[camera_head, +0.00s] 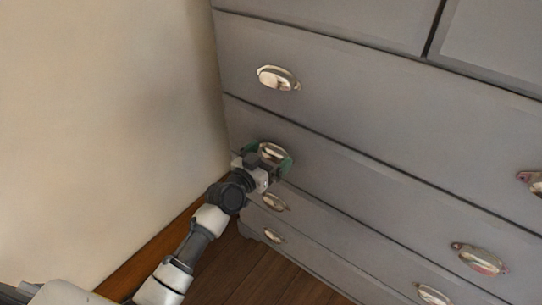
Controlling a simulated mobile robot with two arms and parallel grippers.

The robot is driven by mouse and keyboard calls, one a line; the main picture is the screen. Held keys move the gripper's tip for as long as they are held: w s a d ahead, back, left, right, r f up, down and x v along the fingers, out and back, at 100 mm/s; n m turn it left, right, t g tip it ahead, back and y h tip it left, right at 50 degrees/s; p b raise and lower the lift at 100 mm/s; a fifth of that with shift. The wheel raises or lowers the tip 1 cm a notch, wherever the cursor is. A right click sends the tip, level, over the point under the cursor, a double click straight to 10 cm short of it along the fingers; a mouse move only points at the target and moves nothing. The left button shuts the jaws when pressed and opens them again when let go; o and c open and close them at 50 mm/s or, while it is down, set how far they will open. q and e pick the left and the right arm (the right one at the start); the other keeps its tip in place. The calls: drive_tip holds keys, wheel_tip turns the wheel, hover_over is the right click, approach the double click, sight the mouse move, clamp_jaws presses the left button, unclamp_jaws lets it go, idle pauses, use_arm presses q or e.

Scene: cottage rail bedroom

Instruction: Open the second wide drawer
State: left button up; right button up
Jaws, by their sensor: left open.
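The grey dresser has several wide drawers stacked below its top row. The second wide drawer (375,190) looks shut, its front level with the others. It has a metal cup handle (273,151) at the left and another (480,259) at the right. My left gripper (269,158) comes in from the lower left and is at the left handle. Its green-padded fingers are open, one on each side of the handle. I cannot tell whether they touch it. The gripper hides the lower part of this handle. My right gripper is not in view.
The first wide drawer (360,98) is above, with its own handle (277,78). Lower drawers have handles (275,202) close below my gripper. A beige wall (100,120) stands close on the left. Bare wooden floor (265,280) shows below.

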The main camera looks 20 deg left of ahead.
use_arm(q)
drive_tip(key=shift+w+d, duration=0.25)
drive_tip(key=shift+w, duration=0.3)
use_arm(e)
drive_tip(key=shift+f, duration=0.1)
